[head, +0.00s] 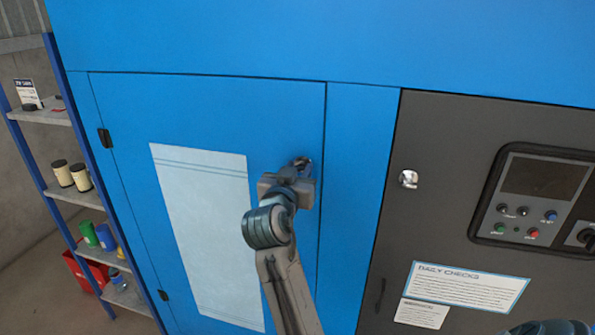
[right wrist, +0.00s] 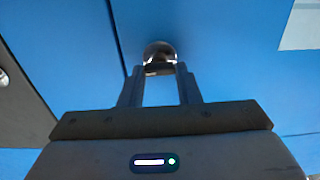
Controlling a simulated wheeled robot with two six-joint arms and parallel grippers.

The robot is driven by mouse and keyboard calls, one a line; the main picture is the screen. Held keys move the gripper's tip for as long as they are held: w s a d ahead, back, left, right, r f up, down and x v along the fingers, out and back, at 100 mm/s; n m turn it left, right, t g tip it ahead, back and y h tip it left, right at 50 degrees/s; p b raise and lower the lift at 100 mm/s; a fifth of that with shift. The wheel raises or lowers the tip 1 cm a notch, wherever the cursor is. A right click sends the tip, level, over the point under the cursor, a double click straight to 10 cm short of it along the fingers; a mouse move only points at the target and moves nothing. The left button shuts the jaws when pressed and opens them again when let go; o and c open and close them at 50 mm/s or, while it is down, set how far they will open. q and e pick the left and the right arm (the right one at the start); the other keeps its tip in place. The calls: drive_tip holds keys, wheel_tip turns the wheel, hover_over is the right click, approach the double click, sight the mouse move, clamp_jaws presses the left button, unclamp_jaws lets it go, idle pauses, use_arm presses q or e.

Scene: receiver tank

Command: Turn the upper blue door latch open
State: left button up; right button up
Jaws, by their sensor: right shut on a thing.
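The blue door (head: 285,120) is closed flush in the blue cabinet front. Its upper latch (right wrist: 158,52) is a small round shiny metal piece near the door's right edge; in the head view it is mostly hidden behind my gripper. My right gripper (head: 301,165) reaches up from below, and its fingers are shut on the latch. In the right wrist view, the two fingertips (right wrist: 159,74) lie on either side of the latch's lower part. The latch's exact angle is hard to tell.
A dark panel (head: 440,150) to the right carries another silver latch (head: 408,179), a control unit (head: 535,195) and a checks notice (head: 465,287). A pale sheet (head: 205,230) covers the door's middle. Shelves (head: 78,197) with cans stand at left. Black hinges (head: 104,139) are on the door's left edge.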

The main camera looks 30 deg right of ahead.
drive_tip(key=shift+n+p, duration=0.3)
drive_tip(key=shift+n, duration=0.1)
drive_tip(key=n+p, duration=0.2)
drive_tip(key=n, duration=0.2)
drive_tip(key=shift+w+r, duration=0.1)
drive_tip(key=shift+r, duration=0.05)
drive_tip(key=n+p, duration=0.3)
drive_tip(key=n, duration=0.1)
drive_tip(key=shift+w+a+n+p, duration=0.1)
drive_tip(key=shift+n+p, duration=0.2)
drive_tip(key=shift+p, duration=0.1)
drive_tip(key=n+p, duration=0.3)
drive_tip(key=n, duration=0.1)
drive_tip(key=shift+p, duration=0.3)
use_arm(q)
wheel_tip(320, 180, up, 13)
drive_tip(key=p, duration=0.3)
drive_tip(key=shift+w+d, duration=0.15)
drive_tip(key=shift+w, duration=0.05)
use_arm(e)
drive_tip(key=shift+f+n, duration=0.2)
drive_tip(key=shift+n, duration=2)
